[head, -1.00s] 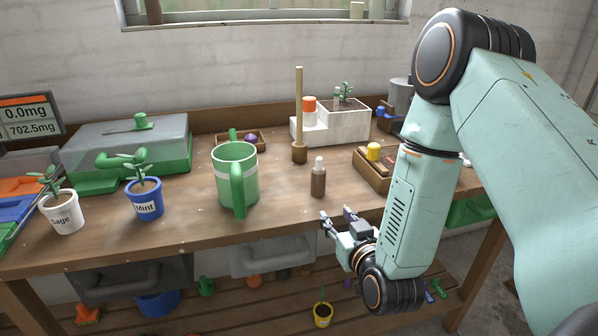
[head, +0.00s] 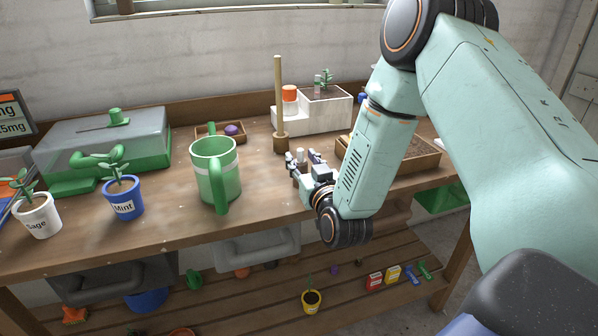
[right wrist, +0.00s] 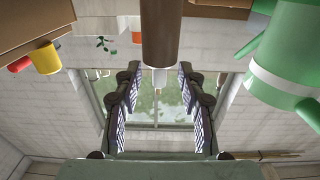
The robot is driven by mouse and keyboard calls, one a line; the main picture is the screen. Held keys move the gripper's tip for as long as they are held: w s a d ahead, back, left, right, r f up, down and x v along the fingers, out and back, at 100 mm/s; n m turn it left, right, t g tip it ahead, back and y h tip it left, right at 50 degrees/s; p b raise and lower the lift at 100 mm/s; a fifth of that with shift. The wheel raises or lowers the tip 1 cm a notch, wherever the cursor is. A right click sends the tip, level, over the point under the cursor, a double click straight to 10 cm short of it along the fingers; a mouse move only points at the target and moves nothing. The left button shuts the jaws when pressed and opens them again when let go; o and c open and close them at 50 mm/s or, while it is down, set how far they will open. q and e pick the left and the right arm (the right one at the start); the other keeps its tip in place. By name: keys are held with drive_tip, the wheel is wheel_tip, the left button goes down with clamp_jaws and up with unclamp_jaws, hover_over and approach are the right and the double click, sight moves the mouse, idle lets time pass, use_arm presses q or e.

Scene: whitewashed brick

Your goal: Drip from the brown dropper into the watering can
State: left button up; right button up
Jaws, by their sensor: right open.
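The watering can (head: 214,172), green with a pale band, stands upright on the bench left of the dropper. It also shows at the upper right of the right wrist view (right wrist: 287,75). The brown dropper (right wrist: 160,35) shows its brown body and pale top between and ahead of my fingers. In the head view its pale top (head: 300,154) shows between the fingertips, with its body mostly hidden by my gripper. My right gripper (head: 303,158) is open, one finger on each side of the dropper, not closed on it. My left gripper is not in view.
A wooden post (head: 279,100) stands just behind the dropper, and a white planter box (head: 325,117) behind that. Potted mint (head: 124,200) and sage (head: 38,217) stand at left. Bench between mint and can is clear.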

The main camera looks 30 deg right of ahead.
drive_tip(key=shift+x, duration=0.95)
drive_tip(key=shift+w+d, duration=0.15)
drive_tip(key=c, duration=0.4)
clamp_jaws()
